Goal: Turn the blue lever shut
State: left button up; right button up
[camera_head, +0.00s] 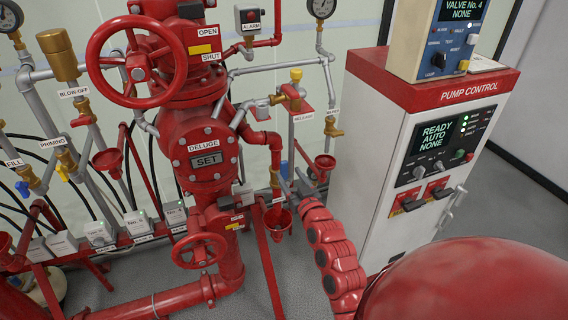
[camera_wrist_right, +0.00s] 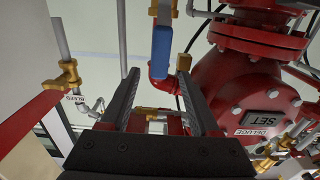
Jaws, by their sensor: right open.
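The blue lever (camera_wrist_right: 161,50) hangs from a brass valve (camera_wrist_right: 163,10) in the right wrist view, long side nearly vertical in the picture. In the head view it appears as a small blue piece (camera_head: 284,168) beside the red deluge valve, partly hidden by my gripper. My right gripper (camera_head: 294,182) is open and empty, close to the lever. In the right wrist view, the lever's lower end lies between my two dark fingertips (camera_wrist_right: 158,73); I cannot tell whether it is inside the jaws or just beyond them. No contact is visible. My left gripper is not in view.
The red deluge valve (camera_head: 205,138) and its pipes stand left of my right gripper. A red drip funnel (camera_head: 325,163) is close by on the right. The pump control cabinet (camera_head: 405,160) stands to the right. Another blue lever (camera_head: 22,188) is at far left.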

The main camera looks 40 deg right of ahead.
aim_at(285, 168)
jog(key=shift+x, duration=2.65)
grip_shut()
